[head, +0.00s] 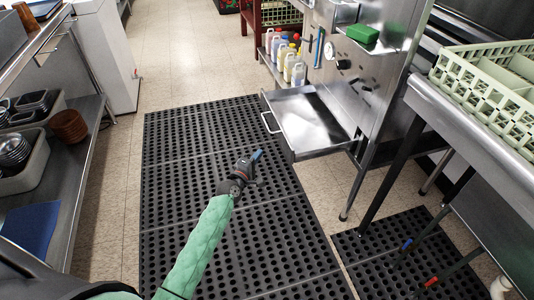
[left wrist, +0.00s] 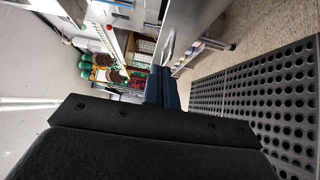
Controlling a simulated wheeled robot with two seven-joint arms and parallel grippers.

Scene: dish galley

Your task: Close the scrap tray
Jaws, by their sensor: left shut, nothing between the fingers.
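The scrap tray (head: 312,121) is a shallow steel drawer pulled out from the front of the steel dish machine in the head view. Its inside looks empty. Its bar handle (head: 270,114) is on the tray's left end, facing the aisle. My left gripper (head: 257,156) is shut and empty, above the black floor mat, a little below and left of the tray in the picture and apart from the handle. In the left wrist view the blue fingertips (left wrist: 163,88) are together, and a curved metal bar that looks like the handle shows just beyond them. My right gripper is out of view.
The black rubber mat (head: 180,200) around my arm is clear. Bottles (head: 290,62) stand on a shelf behind the tray. A steel counter (head: 470,125) with pale green racks is at the right. A shelf unit with bowls (head: 69,125) and tubs lines the left.

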